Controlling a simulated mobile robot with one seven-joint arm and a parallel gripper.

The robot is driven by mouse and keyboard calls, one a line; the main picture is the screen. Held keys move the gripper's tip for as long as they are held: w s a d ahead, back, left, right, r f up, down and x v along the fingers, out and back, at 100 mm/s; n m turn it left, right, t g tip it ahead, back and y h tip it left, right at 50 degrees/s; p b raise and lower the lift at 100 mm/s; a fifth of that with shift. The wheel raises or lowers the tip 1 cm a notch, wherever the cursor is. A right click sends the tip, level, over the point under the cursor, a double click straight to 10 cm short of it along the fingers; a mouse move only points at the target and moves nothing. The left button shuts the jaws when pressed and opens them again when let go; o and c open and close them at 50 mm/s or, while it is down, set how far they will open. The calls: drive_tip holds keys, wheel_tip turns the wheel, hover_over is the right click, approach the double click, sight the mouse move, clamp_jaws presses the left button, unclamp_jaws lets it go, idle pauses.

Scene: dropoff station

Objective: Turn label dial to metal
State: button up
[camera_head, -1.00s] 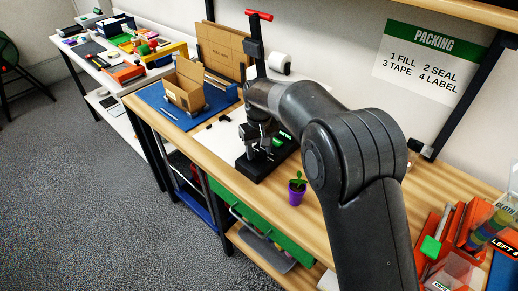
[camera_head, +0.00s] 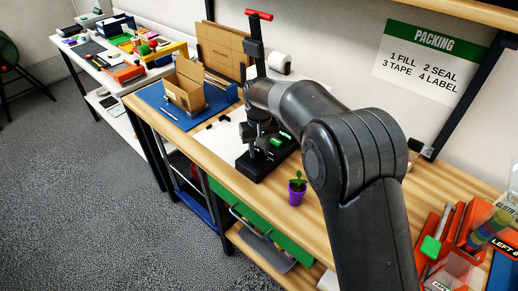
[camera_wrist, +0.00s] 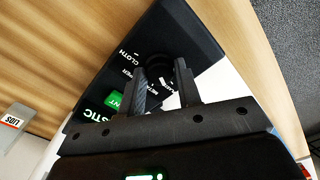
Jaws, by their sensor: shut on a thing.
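The black label machine (camera_head: 254,168) stands on the wooden bench in the head view. Its base also shows in the wrist view (camera_wrist: 178,28). The round black label dial (camera_wrist: 158,64) sits between the two fingers of my gripper (camera_wrist: 161,80), which is shut on it. White words lie around the dial; CLOTH and part of PLASTIC are readable, others are partly hidden by the fingers. A green button (camera_wrist: 113,100) is beside the left finger. In the head view my gripper (camera_head: 259,146) is over the machine. Small green lit text (camera_head: 285,135) beside it seems to read METAL.
A small plant in a purple pot (camera_head: 297,192) stands just right of the machine. An open cardboard box (camera_head: 185,98) is on a blue mat to the left. Red bins (camera_head: 440,236) are at the right. A red-topped lever (camera_head: 259,15) rises behind my gripper.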

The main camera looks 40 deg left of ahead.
sight(260, 152)
drive_tip(key=m, duration=0.4)
drive_tip(key=shift+m, duration=2)
drive_tip(key=o, duration=1)
drive_tip(key=shift+c, duration=0.2)
drive_tip(key=shift+r, duration=0.1)
wheel_tip(260, 152, up, 11)
